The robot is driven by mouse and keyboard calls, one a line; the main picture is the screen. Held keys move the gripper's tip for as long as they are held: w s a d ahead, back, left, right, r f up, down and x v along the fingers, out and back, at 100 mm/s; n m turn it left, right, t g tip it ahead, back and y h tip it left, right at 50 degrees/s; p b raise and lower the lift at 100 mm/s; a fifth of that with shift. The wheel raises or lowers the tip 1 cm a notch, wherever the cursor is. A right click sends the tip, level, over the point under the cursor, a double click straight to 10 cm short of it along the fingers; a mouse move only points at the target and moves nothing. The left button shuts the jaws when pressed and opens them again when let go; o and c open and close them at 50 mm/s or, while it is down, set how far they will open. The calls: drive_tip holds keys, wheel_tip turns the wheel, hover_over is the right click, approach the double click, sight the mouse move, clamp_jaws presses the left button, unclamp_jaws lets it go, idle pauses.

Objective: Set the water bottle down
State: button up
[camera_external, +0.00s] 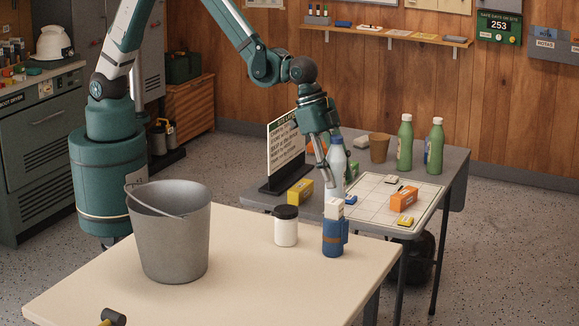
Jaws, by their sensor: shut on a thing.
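The water bottle (338,163) is pale and translucent with a blue cap. It stands upright at the near left part of the grey table (456,166). My gripper (328,172) reaches down from above at the bottle's left side and is shut on it. The bottle's lower end is partly hidden behind a white item on the front table, so I cannot tell whether it touches the grey table.
The grey table also holds a sign (286,148), a brown cup (379,148), green bottles (405,146), a gridded board (374,208), and an orange box (404,198).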

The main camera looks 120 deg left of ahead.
sight(174, 201)
drive_tip(key=s, duration=0.1)
drive_tip(key=s+a+f+n, duration=0.1)
drive_tip(key=s, duration=0.1)
drive_tip(key=s+f+n, duration=0.1)
drive_tip(key=s, duration=0.1)
drive_tip(key=shift+s+a+f+y, duration=0.1)
drive_tip(key=shift+a+y, duration=0.15)
drive_tip(key=shift+y, duration=0.15)
drive_tip(key=s+d+m+h, duration=0.1)
drive_tip(key=s+d, duration=0.4)
drive_tip(key=s, duration=1)
drive_tip(key=s+d+r+m+b, duration=0.1)
drive_tip(key=s+d+m, duration=0.2)
drive_tip(key=s, duration=1.1)
drive_tip(key=shift+s+d+r+m+h, duration=0.15)
drive_tip(key=shift+s+d+m+h, duration=0.2)
drive_tip(key=shift+d, duration=0.65)
drive_tip(key=shift+d, duration=0.1)
drive_tip(key=d+b, duration=0.2)
drive_tip(key=d, duration=1.7)
drive_tip(key=shift+d, duration=0.1)
drive_tip(key=shift+f+b, duration=0.35)
drive_tip(key=shift+f, duration=1.2)
